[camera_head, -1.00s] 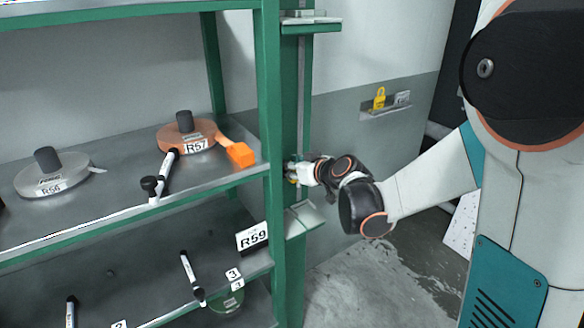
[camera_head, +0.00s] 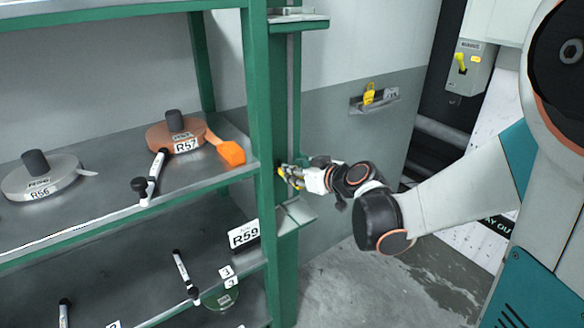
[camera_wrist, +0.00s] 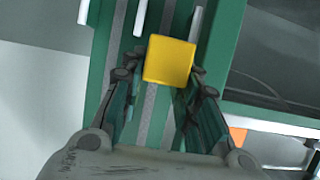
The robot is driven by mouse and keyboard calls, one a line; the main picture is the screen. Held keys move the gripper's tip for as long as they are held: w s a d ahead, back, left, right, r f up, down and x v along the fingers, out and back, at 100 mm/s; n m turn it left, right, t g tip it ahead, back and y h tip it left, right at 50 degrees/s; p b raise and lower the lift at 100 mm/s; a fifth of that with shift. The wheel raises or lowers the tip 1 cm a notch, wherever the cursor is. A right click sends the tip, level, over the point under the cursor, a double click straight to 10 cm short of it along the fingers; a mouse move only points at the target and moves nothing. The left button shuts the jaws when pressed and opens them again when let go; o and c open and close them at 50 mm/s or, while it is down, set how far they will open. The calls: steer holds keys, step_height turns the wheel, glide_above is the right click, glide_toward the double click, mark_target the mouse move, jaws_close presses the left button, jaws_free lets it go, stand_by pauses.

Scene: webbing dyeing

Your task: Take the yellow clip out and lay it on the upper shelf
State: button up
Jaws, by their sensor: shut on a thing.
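The yellow clip (camera_wrist: 169,60) is between the fingers of my gripper (camera_wrist: 162,85) in the wrist view, at their tips. In the head view my gripper (camera_head: 286,174) is in front of the green post, with a bit of yellow at its tips. It is shut on the clip. A small upper shelf (camera_head: 300,24) juts from the post above the gripper. A small lower shelf (camera_head: 297,214) juts from it below the gripper.
The green rack (camera_head: 262,130) at left holds an orange reel (camera_head: 165,138) marked R57, a grey reel (camera_head: 40,182) marked R56, and markers. A wall holder (camera_head: 374,104) carries a yellow padlock. A grey box (camera_head: 468,65) hangs at right.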

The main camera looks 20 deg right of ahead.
steer(key=shift+s+d, duration=0.3)
steer(key=shift+s, duration=0.65)
steer(key=shift+s+d, duration=0.3)
steer(key=shift+s, duration=0.65)
